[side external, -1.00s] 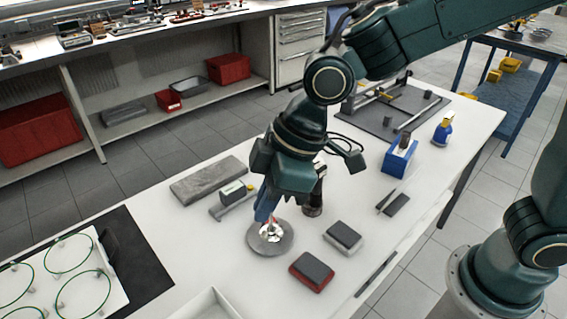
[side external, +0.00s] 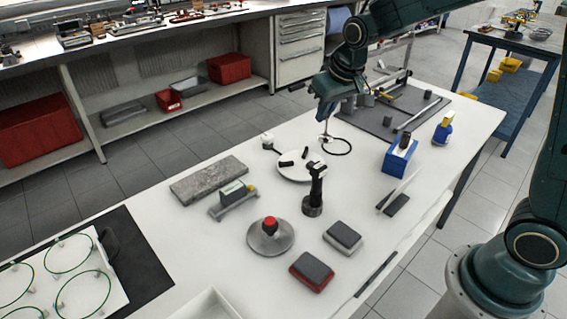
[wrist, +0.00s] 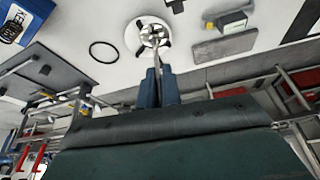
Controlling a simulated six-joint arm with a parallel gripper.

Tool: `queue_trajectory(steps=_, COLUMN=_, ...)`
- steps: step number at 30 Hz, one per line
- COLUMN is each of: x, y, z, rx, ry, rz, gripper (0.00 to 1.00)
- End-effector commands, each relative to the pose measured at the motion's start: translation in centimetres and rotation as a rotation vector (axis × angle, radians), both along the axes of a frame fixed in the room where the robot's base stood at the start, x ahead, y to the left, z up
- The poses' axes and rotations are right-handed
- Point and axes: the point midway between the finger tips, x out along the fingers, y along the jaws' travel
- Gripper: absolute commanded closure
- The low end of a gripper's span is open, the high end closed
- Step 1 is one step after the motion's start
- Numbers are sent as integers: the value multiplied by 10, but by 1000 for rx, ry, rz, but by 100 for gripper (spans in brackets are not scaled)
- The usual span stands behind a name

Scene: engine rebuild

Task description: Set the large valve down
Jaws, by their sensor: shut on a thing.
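The large valve (side external: 325,126) is metal, with a thin stem and a small pale, shiny head. My gripper (side external: 325,108) is shut on it and holds it hanging head down in the side view, above the back of the white table. In the wrist view the fingers (wrist: 155,82) are together, and the valve head (wrist: 154,36) shows beyond their tips. Behind it, from this view, is a white round plate (wrist: 134,41) with black pads. The plate (side external: 290,174) lies left of and below the valve in the side view. The fingertips are small and partly hidden there.
A black ring (side external: 348,148) lies near the plate. A black upright tool (side external: 314,190) and a metal disc (side external: 260,245) with a red-topped piece (side external: 270,223) stand in front. A blue box (side external: 398,160) is right; a grey slab (side external: 207,181) is left.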

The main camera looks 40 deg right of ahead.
Motion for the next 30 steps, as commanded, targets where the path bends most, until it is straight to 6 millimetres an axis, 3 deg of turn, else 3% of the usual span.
queue_trajectory(steps=1, x=1, y=-19, z=0, rx=0, ry=-1, rz=-62, gripper=100)
queue_trajectory(steps=6, x=-2, y=-74, z=1, rx=-1, ry=-8, rz=-258, gripper=100)
queue_trajectory(steps=13, x=-11, y=-126, z=2, rx=-2, ry=-15, rz=-445, gripper=100)
queue_trajectory(steps=19, x=-15, y=-142, z=2, rx=-2, ry=-18, rz=-505, gripper=100)
queue_trajectory(steps=25, x=-15, y=-143, z=1, rx=-3, ry=-18, rz=-510, gripper=100)
queue_trajectory(steps=30, x=-15, y=-142, z=-12, rx=-3, ry=-15, rz=-509, gripper=100)
